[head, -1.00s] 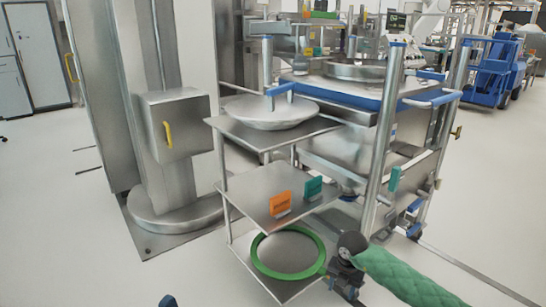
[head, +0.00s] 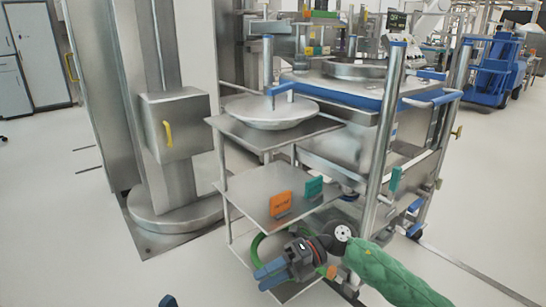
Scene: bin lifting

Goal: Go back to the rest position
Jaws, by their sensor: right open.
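My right gripper (head: 268,275) has blue fingers and is open and empty, at the end of an arm in a green quilted sleeve. It points left, in front of the lower shelf of the steel cart (head: 262,190). It hides much of the green ring (head: 257,247) on that shelf; I cannot tell the gap between them. A small dark blue tip, perhaps of my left gripper (head: 168,301), shows at the bottom edge; the rest of it is out of view.
The cart carries a shallow steel bowl (head: 270,112) on top and orange (head: 280,204) and teal (head: 312,188) tags on its middle shelf. A steel column with a round base (head: 176,212) stands left. A larger steel frame (head: 372,165) stands right.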

